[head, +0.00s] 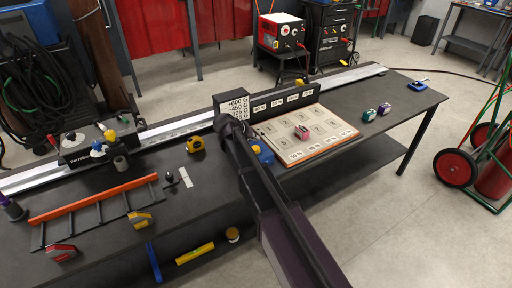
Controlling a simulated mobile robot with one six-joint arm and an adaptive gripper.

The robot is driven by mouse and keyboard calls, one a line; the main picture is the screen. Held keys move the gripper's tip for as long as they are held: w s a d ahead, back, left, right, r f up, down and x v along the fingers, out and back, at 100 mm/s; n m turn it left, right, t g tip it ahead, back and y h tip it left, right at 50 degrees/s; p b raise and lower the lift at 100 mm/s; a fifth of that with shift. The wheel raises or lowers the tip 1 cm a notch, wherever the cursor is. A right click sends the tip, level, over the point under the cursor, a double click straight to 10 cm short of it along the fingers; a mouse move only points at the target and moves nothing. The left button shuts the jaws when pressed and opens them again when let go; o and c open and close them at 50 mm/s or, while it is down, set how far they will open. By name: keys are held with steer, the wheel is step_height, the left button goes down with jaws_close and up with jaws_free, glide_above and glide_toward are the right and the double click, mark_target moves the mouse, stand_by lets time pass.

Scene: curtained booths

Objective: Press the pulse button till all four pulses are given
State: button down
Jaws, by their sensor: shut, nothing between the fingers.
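I cannot pick out the pulse button for certain. My dark arm reaches up from the bottom to the sign. My gripper's fingers do not show.
A blue object (263,154) lies beside my arm. The floor at right is clear before a red-wheeled cart (455,168).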

mark_target(255, 149)
steer(key=shift+r+p, duration=1.8)
steer(key=shift+r, duration=0.35)
stand_by(2.7)
step_height(255, 149, up, 3)
steer(key=p, duration=0.2)
steer(key=shift+f+p, duration=0.15)
steer(key=shift+p, duration=0.25)
steer(key=shift+f, duration=0.15)
step_height(255, 149, down, 9)
steer(key=b, duration=0.9)
steer(key=shift+r, duration=0.2)
stand_by(0.7)
